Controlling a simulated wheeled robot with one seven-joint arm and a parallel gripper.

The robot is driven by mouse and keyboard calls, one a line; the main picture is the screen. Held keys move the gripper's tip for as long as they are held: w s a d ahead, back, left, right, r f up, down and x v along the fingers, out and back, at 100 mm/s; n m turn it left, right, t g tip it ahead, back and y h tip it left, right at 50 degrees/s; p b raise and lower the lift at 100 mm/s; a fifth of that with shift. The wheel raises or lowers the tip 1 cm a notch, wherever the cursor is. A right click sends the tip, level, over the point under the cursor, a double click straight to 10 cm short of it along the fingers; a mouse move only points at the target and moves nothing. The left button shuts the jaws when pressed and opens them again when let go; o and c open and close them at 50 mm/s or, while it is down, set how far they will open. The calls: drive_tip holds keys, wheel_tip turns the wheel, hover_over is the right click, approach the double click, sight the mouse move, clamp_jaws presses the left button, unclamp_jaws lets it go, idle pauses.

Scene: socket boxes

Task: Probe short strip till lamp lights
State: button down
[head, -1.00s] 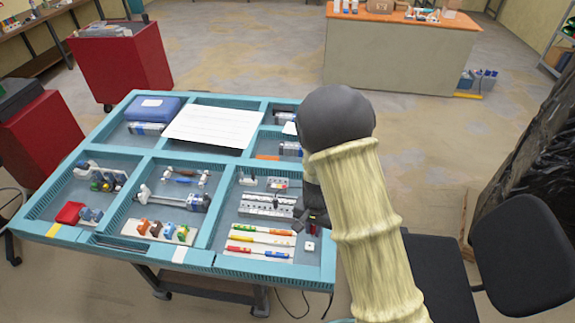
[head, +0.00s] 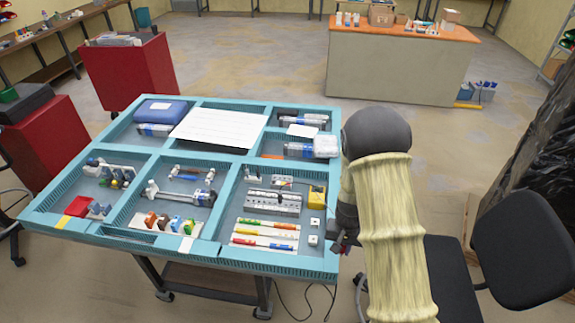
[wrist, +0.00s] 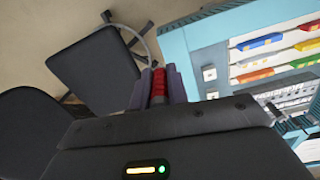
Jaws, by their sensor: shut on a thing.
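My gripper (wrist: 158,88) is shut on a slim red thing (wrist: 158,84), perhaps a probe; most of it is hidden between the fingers. In the head view my gripper (head: 345,243) hangs just right of the tray table's right edge, apart from the strips. A pale grey socket strip (head: 272,202) lies in the front right compartment, with smaller pieces behind it. I cannot tell which is the short strip. A yellow box (head: 317,197) stands at that compartment's right side; whether it bears a lamp is unclear. A small green light (wrist: 162,169) glows on the dark housing in the wrist view.
Two white blocks (head: 314,223) sit near the teal table's right rim (head: 331,205). A black chair (head: 520,240) stands to the right. Floor shows beneath my gripper.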

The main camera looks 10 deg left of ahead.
drive_tip(key=d+f+n+b, duration=0.2)
drive_tip(key=d+f+b, duration=0.3)
drive_tip(key=d+f, duration=0.6)
drive_tip(key=shift+d+f, duration=0.15)
drive_tip(key=shift+d, duration=0.45)
